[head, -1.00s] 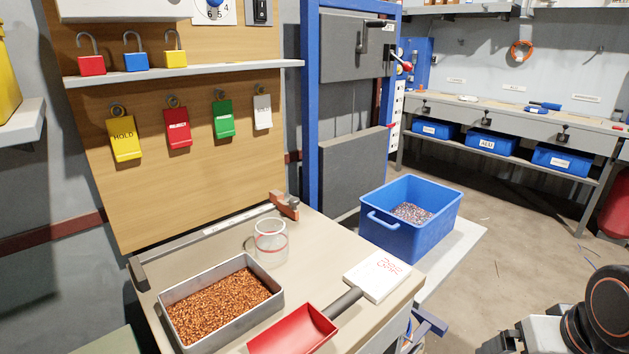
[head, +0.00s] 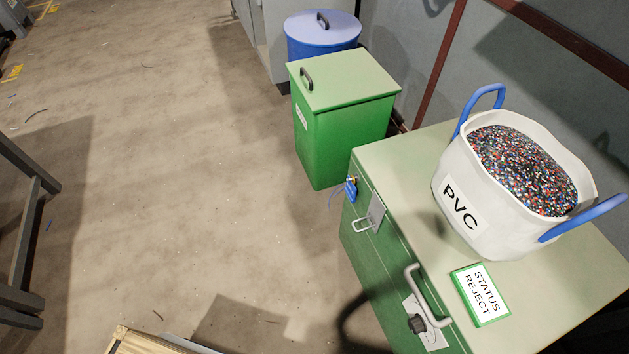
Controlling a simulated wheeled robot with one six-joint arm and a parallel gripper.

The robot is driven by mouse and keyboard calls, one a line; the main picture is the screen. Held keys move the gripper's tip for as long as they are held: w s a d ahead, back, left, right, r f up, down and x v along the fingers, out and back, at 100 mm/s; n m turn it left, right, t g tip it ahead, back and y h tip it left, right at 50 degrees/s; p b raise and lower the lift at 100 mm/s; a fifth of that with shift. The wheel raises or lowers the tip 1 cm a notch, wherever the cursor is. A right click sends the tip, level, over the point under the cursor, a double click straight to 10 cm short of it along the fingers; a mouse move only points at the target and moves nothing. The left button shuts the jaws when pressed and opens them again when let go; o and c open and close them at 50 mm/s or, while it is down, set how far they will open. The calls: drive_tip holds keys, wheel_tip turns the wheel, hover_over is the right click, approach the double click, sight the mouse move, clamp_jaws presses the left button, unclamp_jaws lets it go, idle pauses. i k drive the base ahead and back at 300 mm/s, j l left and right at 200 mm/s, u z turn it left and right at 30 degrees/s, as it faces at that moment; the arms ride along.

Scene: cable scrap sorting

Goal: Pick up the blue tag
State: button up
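A small blue item (head: 351,188), which looks like a tag or padlock, hangs at the upper left edge of the green cabinet (head: 400,160), with a bit of yellow and a thin blue strand beside it. It is too small to read, and I cannot tell exactly how it is attached. My gripper is not in the head view now.
A white PVC bag (head: 450,165) of mixed granules stands on the cabinet, beside a green-edged STATUS REJECT sign (head: 480,295). Handles (head: 425,295) stick out of the cabinet front. A green lidded bin (head: 340,130) and blue drum (head: 320,40) stand behind. The floor (head: 180,170) is mostly clear at left.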

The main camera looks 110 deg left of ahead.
sight(350, 189)
drive_tip(key=u, duration=0.95)
drive_tip(key=k+u, duration=0.1)
drive_tip(key=u, duration=1.3)
drive_tip(key=k+u, duration=0.1)
drive_tip(key=u, duration=0.35)
drive_tip(key=i+l+u, duration=0.15)
drive_tip(key=i+l, duration=0.05)
